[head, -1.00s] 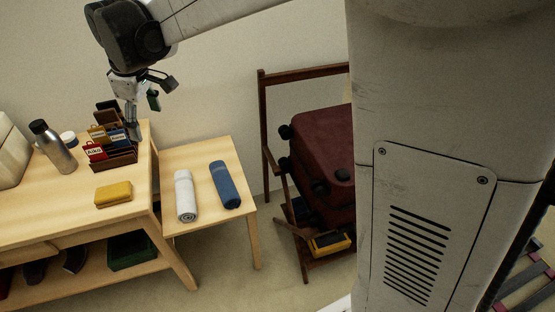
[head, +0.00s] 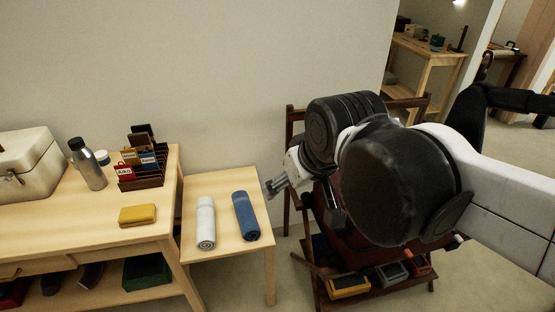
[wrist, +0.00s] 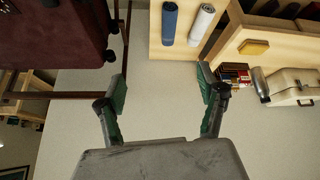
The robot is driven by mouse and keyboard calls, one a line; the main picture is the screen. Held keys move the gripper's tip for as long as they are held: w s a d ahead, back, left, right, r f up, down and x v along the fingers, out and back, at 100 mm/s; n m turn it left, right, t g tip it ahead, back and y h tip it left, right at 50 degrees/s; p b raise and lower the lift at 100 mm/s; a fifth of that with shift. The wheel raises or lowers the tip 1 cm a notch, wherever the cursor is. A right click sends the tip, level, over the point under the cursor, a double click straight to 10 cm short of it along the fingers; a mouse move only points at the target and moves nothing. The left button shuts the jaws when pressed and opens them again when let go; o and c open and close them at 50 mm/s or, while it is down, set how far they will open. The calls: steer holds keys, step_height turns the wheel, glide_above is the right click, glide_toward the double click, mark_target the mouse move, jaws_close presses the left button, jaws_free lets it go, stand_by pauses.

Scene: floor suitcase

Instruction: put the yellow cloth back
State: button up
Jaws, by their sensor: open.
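The yellow cloth (head: 138,215) lies folded in a flat block on the left wooden table, near its front right part. It also shows in the wrist view (wrist: 253,47). My gripper (wrist: 163,90) is open with nothing between its fingers. In the head view my gripper (head: 277,186) hangs in the air right of the small side table, well apart from the cloth. My arm hides much of the dark red suitcase, which shows at the upper left of the wrist view (wrist: 55,45).
A white towel roll (head: 205,222) and a blue towel roll (head: 245,215) lie on the side table (head: 225,182). A card rack (head: 140,178), a steel bottle (head: 90,165) and a pale case (head: 28,165) stand behind the cloth. A wooden rack (head: 289,135) holds the suitcase.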

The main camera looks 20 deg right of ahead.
steer(key=shift+m+t, duration=0.4)
steer(key=shift+m, duration=0.5)
steer(key=s, duration=0.1)
steer(key=s+d+f, duration=0.2)
steer(key=shift+s+d+f, duration=0.1)
steer(key=shift+s+f, duration=0.15)
steer(key=shift+s, duration=0.15)
